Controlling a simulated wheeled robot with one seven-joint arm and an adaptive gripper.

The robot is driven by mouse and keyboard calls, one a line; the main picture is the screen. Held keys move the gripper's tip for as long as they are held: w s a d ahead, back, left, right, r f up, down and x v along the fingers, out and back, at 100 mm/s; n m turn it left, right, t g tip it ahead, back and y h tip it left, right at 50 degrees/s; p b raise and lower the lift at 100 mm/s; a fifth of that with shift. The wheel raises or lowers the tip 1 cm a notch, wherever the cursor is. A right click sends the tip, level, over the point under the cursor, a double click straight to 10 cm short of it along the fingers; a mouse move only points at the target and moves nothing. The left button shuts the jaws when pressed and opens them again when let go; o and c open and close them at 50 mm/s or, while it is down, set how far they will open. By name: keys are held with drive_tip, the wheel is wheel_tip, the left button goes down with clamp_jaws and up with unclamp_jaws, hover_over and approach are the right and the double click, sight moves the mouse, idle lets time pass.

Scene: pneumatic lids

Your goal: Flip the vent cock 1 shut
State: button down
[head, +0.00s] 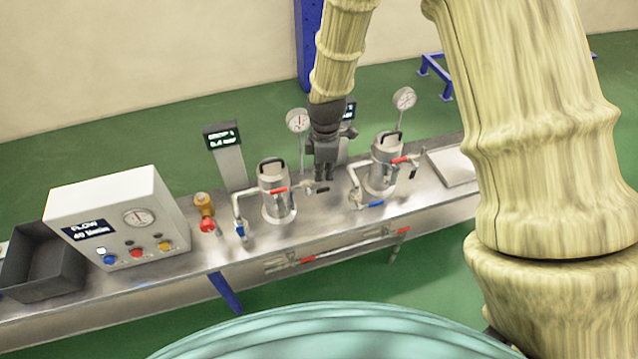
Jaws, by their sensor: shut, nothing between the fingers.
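Two steel vessels with black top handles stand on the bench: a left vessel (275,196) and a right vessel (384,172). The left one has a red lever (279,190) on a short side pipe at its right, lying roughly level, and a blue lever (240,231) on the bent pipe at its left, pointing down. No label shows which is vent cock 1. My gripper (323,178) points down between the vessels, shut and empty, close to the dark end of the left vessel's side pipe. Whether it touches that pipe cannot be told.
The right vessel has a red lever (402,160) and a blue lever (370,204). Two round gauges (297,121) and small displays (222,138) rise behind. A white control box (118,218) and dark bin (42,264) stand left. Red-handled pipes (308,259) run along the bench front.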

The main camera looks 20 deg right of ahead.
sight(319, 189)
drive_tip(key=w+r+n, duration=0.2)
drive_tip(key=w+r, duration=0.1)
drive_tip(key=r, duration=0.3)
drive_tip(key=shift+w+a, duration=0.15)
drive_tip(key=shift+a, duration=0.05)
drive_tip(key=shift+f, duration=0.1)
drive_tip(key=shift+f+p, duration=0.6)
drive_tip(key=shift+f, duration=6.4)
